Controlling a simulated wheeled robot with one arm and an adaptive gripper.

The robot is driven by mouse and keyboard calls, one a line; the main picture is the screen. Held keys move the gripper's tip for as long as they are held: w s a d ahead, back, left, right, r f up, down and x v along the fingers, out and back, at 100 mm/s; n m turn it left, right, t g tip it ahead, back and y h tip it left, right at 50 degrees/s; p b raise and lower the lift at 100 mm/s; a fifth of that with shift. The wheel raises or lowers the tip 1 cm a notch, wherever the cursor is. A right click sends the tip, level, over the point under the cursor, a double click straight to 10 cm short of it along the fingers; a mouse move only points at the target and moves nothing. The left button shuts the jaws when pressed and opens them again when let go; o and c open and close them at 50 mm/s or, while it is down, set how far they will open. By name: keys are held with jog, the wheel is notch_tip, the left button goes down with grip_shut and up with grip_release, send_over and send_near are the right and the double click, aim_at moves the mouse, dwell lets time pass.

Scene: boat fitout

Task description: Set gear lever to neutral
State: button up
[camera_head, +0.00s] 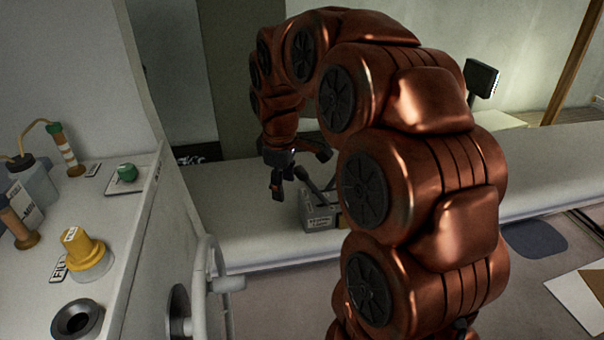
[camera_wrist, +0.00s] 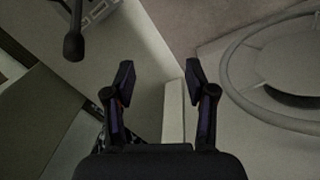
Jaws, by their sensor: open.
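The gear lever is a dark stick with a rounded knob (camera_wrist: 74,46). It rises from a small grey labelled box (camera_head: 319,215) on the light bench in the head view. In the head view the lever leans up to the left. My gripper (camera_wrist: 159,76) is open with nothing between its fingers. It also shows in the head view (camera_head: 297,170), above and close to the lever box. In the wrist view the knob is to the left of my left finger, apart from it. The box is cut off by the top edge there.
A white handwheel (camera_head: 203,290) stands by the left console (camera_head: 130,245). The console carries a yellow knob (camera_head: 87,255), a green button (camera_head: 127,173) and bottles. A small dark display (camera_head: 481,78) stands behind my arm. The bench (camera_head: 245,225) left of the box is clear.

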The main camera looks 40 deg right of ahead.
aim_at(301, 168)
jog(key=w+d+n+h, duration=0.1)
jog(key=w+d+n, duration=0.1)
jog(key=w+d, duration=0.7)
jog(key=shift+t, duration=0.5)
jog(key=shift+s+d+p+x, duration=0.15)
jog(key=shift+d+p+x, duration=0.1)
jog(key=shift+x, duration=1.2)
jog(key=shift+s+d+p+x, duration=0.2)
jog(key=shift+x, duration=1.2)
jog(key=shift+s+d+p+x, duration=0.15)
jog(key=shift+d+p+x, duration=0.1)
jog(key=shift+x, duration=1.2)
grip_shut()
